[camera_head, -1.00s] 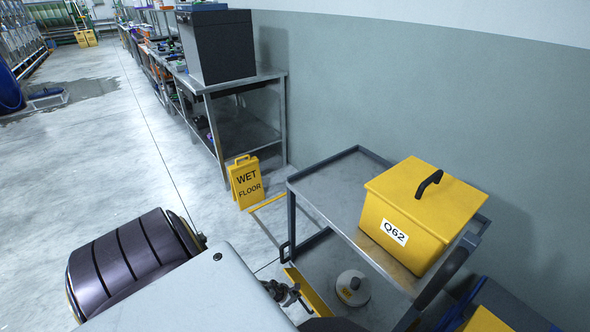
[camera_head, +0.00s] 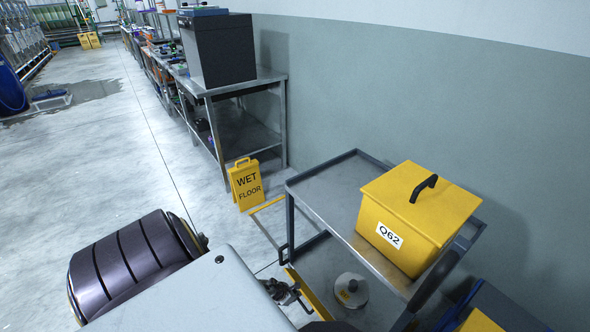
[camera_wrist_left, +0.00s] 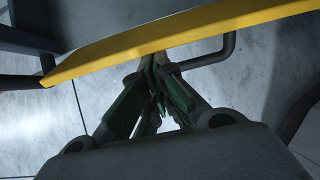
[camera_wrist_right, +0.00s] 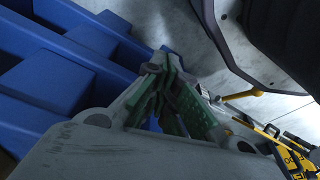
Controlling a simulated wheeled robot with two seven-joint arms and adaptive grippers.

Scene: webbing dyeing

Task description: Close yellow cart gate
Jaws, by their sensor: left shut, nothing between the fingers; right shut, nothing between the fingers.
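The grey cart (camera_head: 325,195) stands by the wall with a yellow box (camera_head: 425,210) labelled Q62 on its top shelf. The cart's yellow gate (camera_head: 308,299) shows low at its near side as a narrow strip, partly hidden by my arm. In the left wrist view the gate (camera_wrist_left: 120,47) crosses the picture, with a dark bent handle (camera_wrist_left: 214,55) behind it. My left gripper (camera_head: 293,291) is shut and empty. Its fingertips in the left wrist view (camera_wrist_left: 153,62) are right at the gate's edge; contact is unclear. My right gripper (camera_wrist_right: 165,65) is shut and empty beside a blue structure (camera_wrist_right: 75,60).
A round, pale metal weight (camera_head: 351,290) sits on the cart's lower shelf. A yellow wet-floor sign (camera_head: 246,185) stands left of the cart, before a metal table (camera_head: 240,130).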

